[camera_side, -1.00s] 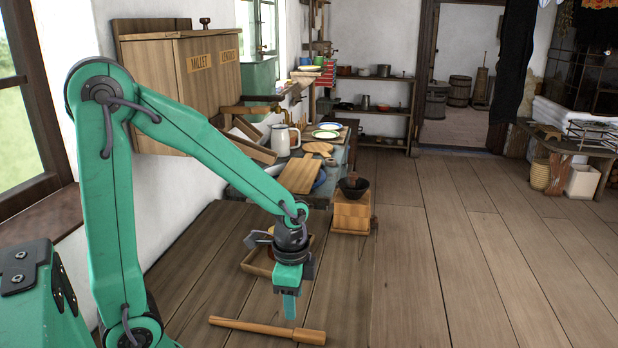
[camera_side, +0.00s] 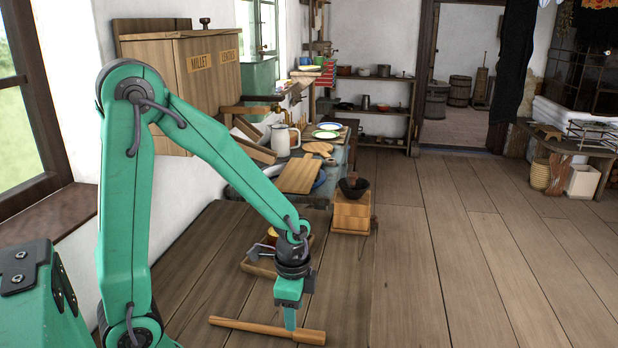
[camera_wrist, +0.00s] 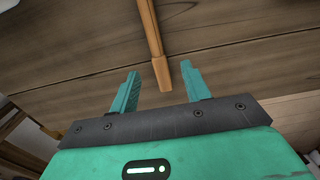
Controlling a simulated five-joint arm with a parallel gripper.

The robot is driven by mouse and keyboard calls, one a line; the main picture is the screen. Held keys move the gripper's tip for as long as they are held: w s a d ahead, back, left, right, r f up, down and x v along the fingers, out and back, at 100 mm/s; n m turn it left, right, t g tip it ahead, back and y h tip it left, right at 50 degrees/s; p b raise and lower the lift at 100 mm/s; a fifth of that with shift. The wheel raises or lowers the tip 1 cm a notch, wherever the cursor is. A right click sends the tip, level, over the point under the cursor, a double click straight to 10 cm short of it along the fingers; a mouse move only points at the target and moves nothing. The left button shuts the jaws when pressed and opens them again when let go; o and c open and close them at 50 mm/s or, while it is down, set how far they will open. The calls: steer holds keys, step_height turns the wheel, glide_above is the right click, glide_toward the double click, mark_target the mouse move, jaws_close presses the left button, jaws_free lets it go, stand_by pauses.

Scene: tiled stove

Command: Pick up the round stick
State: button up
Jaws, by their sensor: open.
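The round stick (camera_side: 250,327) is a pale wooden rod with a thicker, blunt right end, lying flat on the brown wooden table. My gripper (camera_side: 290,322) points down above the stick, near where its thin part meets the thick end. In the side view the fingers overlap the stick, so the exact height gap is hard to tell. In the wrist view my gripper (camera_wrist: 163,83) is open, with two teal fingers apart. The stick (camera_wrist: 151,35) runs down from the top edge there, and its thick end shows between the fingertips. Nothing is held.
A shallow wooden tray (camera_side: 257,270) with items in it sits behind my gripper. A wooden box (camera_side: 351,215) with a dark bowl (camera_side: 353,188) on top stands farther back. The table (camera_side: 345,290) is clear to the right of the stick.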

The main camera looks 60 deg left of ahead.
mark_target(266, 329)
steer(key=shift+d+f, duration=0.1)
steer(key=shift+f, duration=2.45)
steer(key=shift+c, duration=0.5)
jaws_close()
